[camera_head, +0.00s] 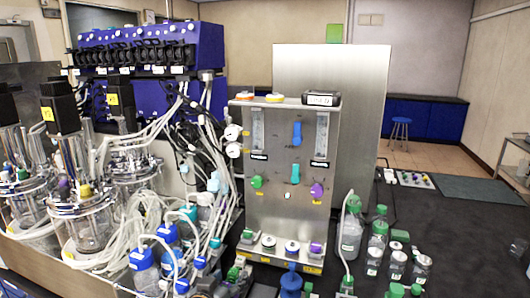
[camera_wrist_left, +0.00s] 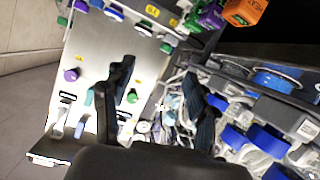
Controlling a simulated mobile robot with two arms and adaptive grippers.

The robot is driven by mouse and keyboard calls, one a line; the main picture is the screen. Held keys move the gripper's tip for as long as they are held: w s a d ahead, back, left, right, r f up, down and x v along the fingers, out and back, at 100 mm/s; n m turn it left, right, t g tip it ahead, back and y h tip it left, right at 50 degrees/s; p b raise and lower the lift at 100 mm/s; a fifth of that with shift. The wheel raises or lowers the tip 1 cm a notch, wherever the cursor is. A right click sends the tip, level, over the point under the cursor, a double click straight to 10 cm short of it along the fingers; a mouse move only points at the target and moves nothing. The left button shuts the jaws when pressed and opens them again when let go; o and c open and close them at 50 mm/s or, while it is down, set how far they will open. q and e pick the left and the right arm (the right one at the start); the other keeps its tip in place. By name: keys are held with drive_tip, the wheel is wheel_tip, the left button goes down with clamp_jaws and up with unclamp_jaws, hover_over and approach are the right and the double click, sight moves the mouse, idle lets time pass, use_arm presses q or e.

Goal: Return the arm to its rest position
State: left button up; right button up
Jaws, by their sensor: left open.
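My left gripper (camera_wrist_left: 160,82) shows in the left wrist view, with its two dark fingers spread wide apart and nothing held between them. Beyond the fingers, the steel control panel (camera_wrist_left: 95,50) appears tilted at the upper left. Tubing and blue-capped bottles (camera_wrist_left: 268,140) fill the right side of that view. I cannot make out the left gripper clearly among the equipment in the head view. My right gripper does not show in either view.
In the head view the control panel (camera_head: 276,210) stands mid-bench with glass vessels (camera_head: 88,222) and loose tubing to its left. Several green-capped bottles (camera_head: 398,262) stand to its right.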

use_arm(q)
drive_tip(key=s+a+f+g+y, duration=0.1)
drive_tip(key=s+a+f+g, duration=0.25)
drive_tip(key=s+f, duration=0.4)
drive_tip(key=s+a+f+g+y, duration=0.15)
drive_tip(key=s+a+f, duration=0.3)
drive_tip(key=s, duration=0.55)
drive_tip(key=s+a+f+g+y, duration=0.1)
drive_tip(key=s+a+f+g, duration=0.1)
drive_tip(key=s, duration=0.7)
drive_tip(key=s+a+f+g, duration=0.1)
drive_tip(key=s+a+g, duration=0.15)
drive_tip(key=s, duration=0.55)
wheel_tip(320, 180, down, 26)
drive_tip(key=s+m+g+b, duration=0.1)
drive_tip(key=s+g, duration=0.1)
drive_tip(key=s+a+f+b, duration=0.1)
drive_tip(key=s+a+f, duration=0.1)
drive_tip(key=s+f, duration=1.5)
drive_tip(key=shift+f+g, duration=0.45)
drive_tip(key=shift+f, duration=0.35)
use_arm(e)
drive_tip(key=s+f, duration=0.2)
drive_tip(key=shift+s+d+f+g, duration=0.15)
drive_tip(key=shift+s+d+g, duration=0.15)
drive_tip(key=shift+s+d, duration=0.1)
use_arm(q)
drive_tip(key=shift+a, duration=0.1)
